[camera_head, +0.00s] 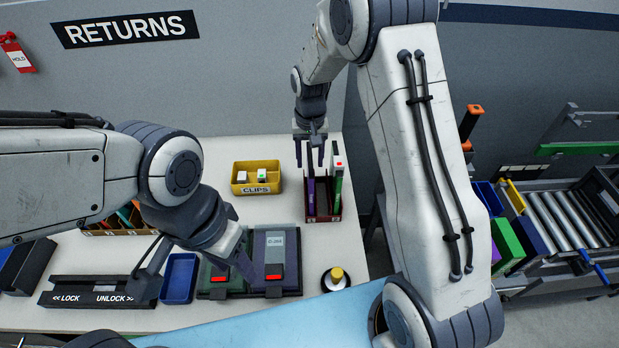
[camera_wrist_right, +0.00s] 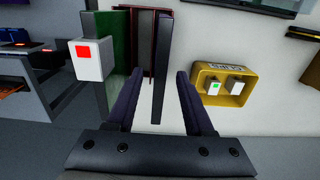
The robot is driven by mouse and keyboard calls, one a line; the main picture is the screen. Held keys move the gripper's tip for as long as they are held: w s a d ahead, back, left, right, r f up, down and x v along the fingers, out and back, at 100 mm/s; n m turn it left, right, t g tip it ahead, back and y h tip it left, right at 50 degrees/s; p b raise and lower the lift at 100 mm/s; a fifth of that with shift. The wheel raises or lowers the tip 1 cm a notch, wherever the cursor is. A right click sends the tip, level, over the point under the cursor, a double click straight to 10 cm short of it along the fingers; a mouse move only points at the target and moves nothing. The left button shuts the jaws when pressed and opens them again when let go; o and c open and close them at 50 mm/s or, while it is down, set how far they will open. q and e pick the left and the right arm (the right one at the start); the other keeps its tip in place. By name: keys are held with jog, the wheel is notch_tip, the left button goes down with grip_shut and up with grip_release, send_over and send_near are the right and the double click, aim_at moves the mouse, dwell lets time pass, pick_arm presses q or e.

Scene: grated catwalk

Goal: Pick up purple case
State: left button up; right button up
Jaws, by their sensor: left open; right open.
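A slim purple case (camera_head: 311,196) stands upright in a dark red rack (camera_head: 323,217) at the back right of the table. In the right wrist view the purple case (camera_wrist_right: 160,75) shows edge-on between my right gripper's two fingers (camera_wrist_right: 158,90). My right gripper (camera_head: 311,155) is open, just above and behind the case's top end; I cannot tell whether a finger touches it. My left gripper (camera_head: 196,275) is open and empty, low over the front of the table by the latched cases.
A green case (camera_head: 338,192) with a white, red-marked clip (camera_head: 338,162) stands right of the purple one. A yellow CLIPS bin (camera_head: 257,186) sits left of the rack. A blue tray (camera_head: 180,278) and a yellow-topped round object (camera_head: 336,278) are nearer.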

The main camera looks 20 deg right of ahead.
jog(key=shift+f, duration=0.7)
grip_shut()
dwell(0.9)
